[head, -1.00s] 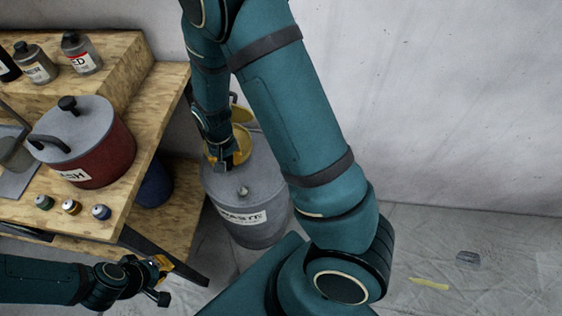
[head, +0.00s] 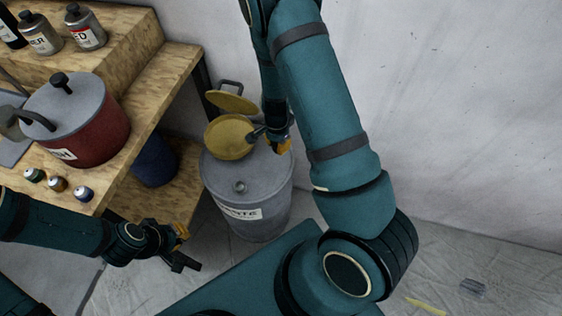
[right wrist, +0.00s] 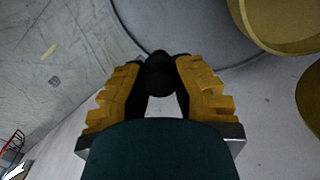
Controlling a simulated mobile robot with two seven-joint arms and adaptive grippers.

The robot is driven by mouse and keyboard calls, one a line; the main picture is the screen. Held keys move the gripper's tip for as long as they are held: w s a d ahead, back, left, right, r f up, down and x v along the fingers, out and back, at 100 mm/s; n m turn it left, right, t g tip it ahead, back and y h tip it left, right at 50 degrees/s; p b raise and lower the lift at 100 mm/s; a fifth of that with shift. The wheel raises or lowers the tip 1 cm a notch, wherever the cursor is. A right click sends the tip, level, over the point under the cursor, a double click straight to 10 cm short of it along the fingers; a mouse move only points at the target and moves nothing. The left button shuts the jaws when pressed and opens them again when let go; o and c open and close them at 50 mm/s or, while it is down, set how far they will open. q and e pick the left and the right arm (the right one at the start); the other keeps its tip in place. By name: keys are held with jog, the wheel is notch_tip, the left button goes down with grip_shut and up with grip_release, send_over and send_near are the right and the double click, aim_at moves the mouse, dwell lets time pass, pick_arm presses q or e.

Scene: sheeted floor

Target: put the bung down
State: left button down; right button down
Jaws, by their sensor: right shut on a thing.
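My right gripper (head: 282,146) is over the right rear part of the grey waste drum (head: 268,195) in the head view. In the right wrist view its yellow-padded fingers (right wrist: 160,78) are shut on a dark, rounded bung (right wrist: 160,73). The drum top fills the upper part of that view, beyond the bung. I cannot tell whether the bung touches the drum. A yellow funnel (head: 228,140) with its lid (head: 232,102) raised stands on the drum, left of my right gripper. My left gripper (head: 187,249) is open and empty, low in front of the bench.
The wooden bench (head: 140,100) at left holds a red pot (head: 98,135) with a grey lid, several small jars and bottles. A blue container (head: 155,160) stands on its lower shelf. A pale wall stands close behind the drum. A yellow strip (head: 425,306) lies on the floor at right.

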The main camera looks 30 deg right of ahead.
notch_tip(320, 180, down, 10)
jog(key=b, duration=0.2)
jog(key=shift+r+b, duration=0.25)
jog(key=shift+b, duration=0.15)
jog(key=shift+f, duration=0.2)
jog(key=c, duration=1)
grip_release()
jog(key=shift+o, duration=0.2)
jog(key=shift+r, duration=0.1)
